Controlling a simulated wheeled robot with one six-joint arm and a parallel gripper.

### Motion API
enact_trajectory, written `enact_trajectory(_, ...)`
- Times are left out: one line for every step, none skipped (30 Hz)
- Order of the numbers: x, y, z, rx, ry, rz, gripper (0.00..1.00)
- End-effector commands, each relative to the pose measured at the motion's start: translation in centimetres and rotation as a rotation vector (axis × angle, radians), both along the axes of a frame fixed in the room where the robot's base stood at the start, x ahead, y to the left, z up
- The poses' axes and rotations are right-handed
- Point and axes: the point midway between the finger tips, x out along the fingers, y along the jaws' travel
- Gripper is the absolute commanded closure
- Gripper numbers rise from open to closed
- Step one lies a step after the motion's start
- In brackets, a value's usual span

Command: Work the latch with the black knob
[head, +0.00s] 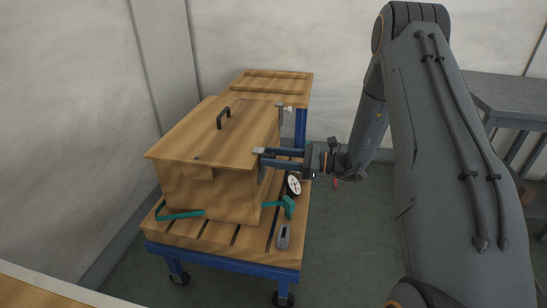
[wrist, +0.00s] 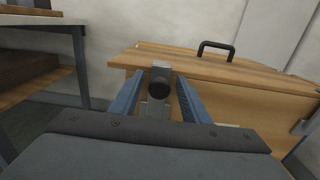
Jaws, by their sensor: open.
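The latch (wrist: 160,72) is a grey metal strap and plate on the side of a wooden chest (wrist: 235,105), at the lid's edge. Its round black knob (wrist: 159,88) faces the wrist camera. My gripper (wrist: 157,90) is open, with one blue-grey finger on each side of the knob and latch. I cannot tell whether either finger touches them. In the head view my gripper (head: 261,157) reaches in from the right to the near end of the chest's right side (head: 266,135). The knob is hidden there. The lid (head: 210,130) is down.
The chest stands on a slatted wheeled cart (head: 220,245). A second latch with a pale knob (head: 287,108) is farther along the same side. A black-and-white disc (head: 293,185), teal items (head: 182,214) and a grey item (head: 283,236) lie around the chest. A grey table (head: 505,95) stands right.

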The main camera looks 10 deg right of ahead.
Motion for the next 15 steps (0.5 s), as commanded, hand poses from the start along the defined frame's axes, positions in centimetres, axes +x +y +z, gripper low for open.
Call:
enact_trajectory(0.02,0.07,-0.01,0.0,0.0,0.0,0.58)
enact_trajectory(0.02,0.08,-0.01,0.0,0.0,0.0,0.58)
enact_trajectory(0.03,0.06,-0.02,0.0,0.0,0.0,0.58)
enact_trajectory(0.02,0.06,-0.02,0.0,0.0,0.0,0.58)
enact_trajectory(0.02,0.06,-0.02,0.0,0.0,0.0,0.58)
enact_trajectory(0.02,0.05,-0.02,0.0,0.0,0.0,0.58)
enact_trajectory(0.01,0.05,-0.02,0.0,0.0,0.0,0.61)
enact_trajectory(0.01,0.05,-0.02,0.0,0.0,0.0,0.66)
enact_trajectory(0.01,0.04,-0.02,-0.001,0.0,0.0,0.73)
enact_trajectory(0.01,0.04,-0.02,-0.001,0.0,0.0,0.78)
enact_trajectory(0.01,0.04,-0.02,-0.001,0.0,0.0,0.83)
enact_trajectory(0.0,0.03,-0.02,-0.001,0.0,0.0,0.9)
enact_trajectory(0.0,0.03,-0.02,-0.001,0.0,0.0,0.95)
enact_trajectory(0.0,0.03,-0.02,-0.001,0.0,0.0,1.0)
enact_trajectory(0.0,0.03,-0.02,-0.001,0.0,0.0,1.0)
